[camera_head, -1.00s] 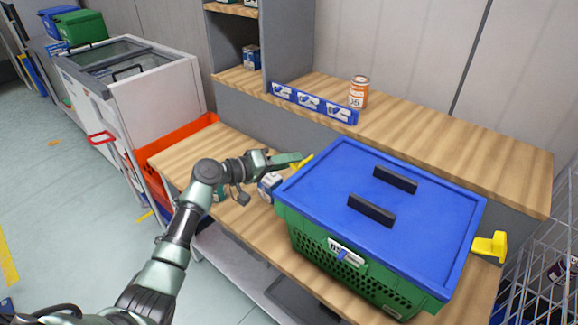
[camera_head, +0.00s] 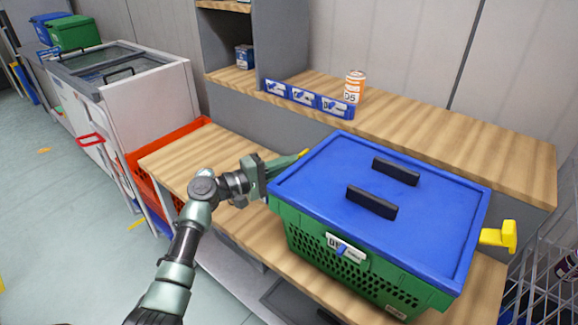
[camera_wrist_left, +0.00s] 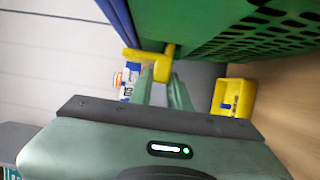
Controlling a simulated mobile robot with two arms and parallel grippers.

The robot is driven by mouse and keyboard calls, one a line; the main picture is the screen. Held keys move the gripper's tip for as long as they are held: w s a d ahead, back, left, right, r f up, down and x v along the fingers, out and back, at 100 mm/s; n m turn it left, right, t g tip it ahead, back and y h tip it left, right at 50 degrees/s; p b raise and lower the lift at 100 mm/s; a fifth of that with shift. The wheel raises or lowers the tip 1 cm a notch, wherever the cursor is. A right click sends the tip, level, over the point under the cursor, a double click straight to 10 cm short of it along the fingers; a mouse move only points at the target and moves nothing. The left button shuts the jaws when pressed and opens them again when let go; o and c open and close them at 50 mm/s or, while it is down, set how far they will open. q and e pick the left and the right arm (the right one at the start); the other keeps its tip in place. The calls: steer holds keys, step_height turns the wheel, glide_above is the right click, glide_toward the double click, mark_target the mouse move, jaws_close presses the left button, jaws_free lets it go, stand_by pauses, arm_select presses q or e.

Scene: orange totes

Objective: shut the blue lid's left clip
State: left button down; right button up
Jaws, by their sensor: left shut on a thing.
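The blue lid (camera_head: 330,190) lies on a green tote (camera_head: 345,252) on the wooden bench. The lid's left clip (camera_head: 304,152) is yellow and shows as a small tip past my left gripper (camera_head: 292,159) in the head view. In the left wrist view the clip (camera_wrist_left: 148,66) stands out beside the green tote wall, its end at the fingertips (camera_wrist_left: 165,88). My left gripper is shut on this clip; the fingers partly hide it. The right clip (camera_head: 500,236), also yellow, sticks out from the tote's right side. My right gripper is not in view.
A can (camera_head: 354,87) and a blue label strip (camera_head: 308,98) are on the raised wooden shelf behind. A yellow box (camera_wrist_left: 235,97) shows in the left wrist view. A wire rack (camera_head: 545,280) stands close at right; an orange tote (camera_head: 165,160) is at left.

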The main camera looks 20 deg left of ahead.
arm_select(q)
steer(key=shift+f, duration=0.1)
steer(key=c, duration=1.3)
jaws_free()
steer(key=shift+d, duration=0.1)
steer(key=b+v, duration=0.1)
steer(key=v, duration=0.7)
steer(key=shift+w, duration=0.1)
